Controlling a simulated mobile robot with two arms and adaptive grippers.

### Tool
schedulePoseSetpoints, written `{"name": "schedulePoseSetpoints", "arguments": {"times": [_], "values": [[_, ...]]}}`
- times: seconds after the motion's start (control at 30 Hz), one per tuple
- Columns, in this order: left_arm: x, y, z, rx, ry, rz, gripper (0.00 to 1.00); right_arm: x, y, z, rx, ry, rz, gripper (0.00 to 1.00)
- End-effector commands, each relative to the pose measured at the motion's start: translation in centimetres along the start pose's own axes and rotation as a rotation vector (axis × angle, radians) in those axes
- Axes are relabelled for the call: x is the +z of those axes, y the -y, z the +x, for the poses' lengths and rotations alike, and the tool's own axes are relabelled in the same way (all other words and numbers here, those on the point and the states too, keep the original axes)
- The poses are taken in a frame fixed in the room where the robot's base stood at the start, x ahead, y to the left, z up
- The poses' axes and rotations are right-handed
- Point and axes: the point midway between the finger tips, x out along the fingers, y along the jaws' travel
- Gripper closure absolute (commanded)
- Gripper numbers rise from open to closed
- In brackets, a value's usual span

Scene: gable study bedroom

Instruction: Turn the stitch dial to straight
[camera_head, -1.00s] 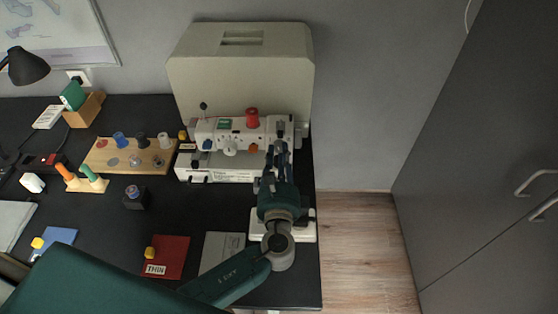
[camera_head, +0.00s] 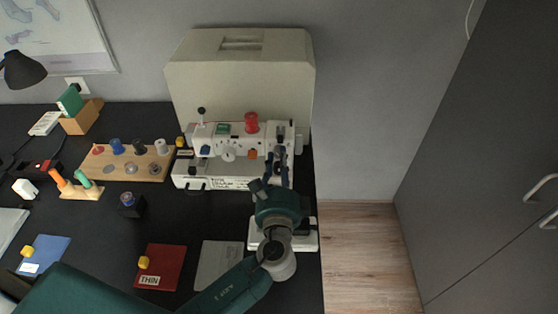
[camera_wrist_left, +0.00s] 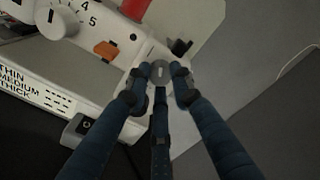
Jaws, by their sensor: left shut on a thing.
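The white sewing machine (camera_head: 228,140) stands at the back right of the black desk. My left gripper (camera_head: 277,152) is at the machine's right end. In the left wrist view its blue-black fingers are closed around a small grey round knob (camera_wrist_left: 160,73) with a pale mark. Stitch labels are not readable, so I cannot tell which setting it points to. A white numbered dial (camera_wrist_left: 58,22) and an orange button (camera_wrist_left: 106,49) sit to its left, apart from the fingers. The numbered dial also shows in the head view (camera_head: 228,154). My right gripper is out of view.
A red spool (camera_head: 251,122) stands on top of the machine, and a large beige cover (camera_head: 240,75) is behind it. A wooden spool board (camera_head: 127,170) is at left. Floor is clear right of the desk.

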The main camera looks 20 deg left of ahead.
Motion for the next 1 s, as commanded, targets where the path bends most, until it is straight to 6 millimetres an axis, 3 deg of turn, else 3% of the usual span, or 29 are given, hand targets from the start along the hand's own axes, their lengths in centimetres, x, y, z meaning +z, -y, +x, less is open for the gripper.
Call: {"name": "schedulePoseSetpoints", "arguments": {"times": [0.1, 0.13, 0.23, 0.63, 1.0], "values": [[0.0, 0.0, 0.0, 0.001, 0.000, -0.001, 1.00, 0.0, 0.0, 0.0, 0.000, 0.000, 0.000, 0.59], [0.0, 0.0, 0.0, 0.001, 0.000, -0.001, 0.76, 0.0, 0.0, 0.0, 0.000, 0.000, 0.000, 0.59], [0.0, 0.0, 0.0, 0.001, 0.000, -0.001, 0.59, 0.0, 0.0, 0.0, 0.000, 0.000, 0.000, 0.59], [-0.1, -0.1, -0.8, 0.003, -0.002, 0.000, 0.59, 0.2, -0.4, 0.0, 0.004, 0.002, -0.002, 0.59], [-0.1, -0.1, -8.2, 0.004, -0.003, -0.002, 0.59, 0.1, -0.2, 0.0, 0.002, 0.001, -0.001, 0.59]]}}
